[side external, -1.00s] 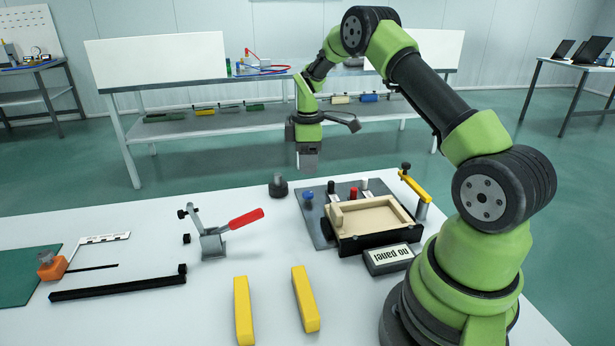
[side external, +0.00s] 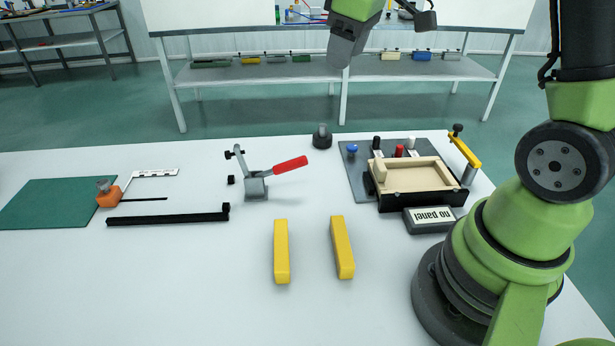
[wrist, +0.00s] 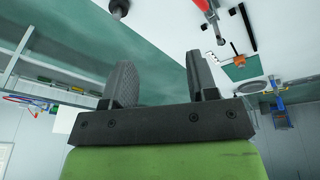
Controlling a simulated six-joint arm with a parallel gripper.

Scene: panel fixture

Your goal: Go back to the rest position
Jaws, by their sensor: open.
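My gripper (side external: 343,58) is high above the far side of the table, near the top edge of the side view, with nothing below it close by. In the wrist view its two dark fingers (wrist: 162,85) stand apart with nothing between them. The panel fixture (side external: 420,178), a tan tray in a black frame on a grey plate, sits at the right of the table, well below my gripper.
On the white table (side external: 200,280) are two yellow bars (side external: 281,250), a red-handled clamp (side external: 258,185), a black rail (side external: 168,216), a green mat (side external: 45,205), an orange tool (side external: 109,194) and a dark knob (side external: 321,137). A shelf bench (side external: 340,68) stands behind. Space around my gripper is clear.

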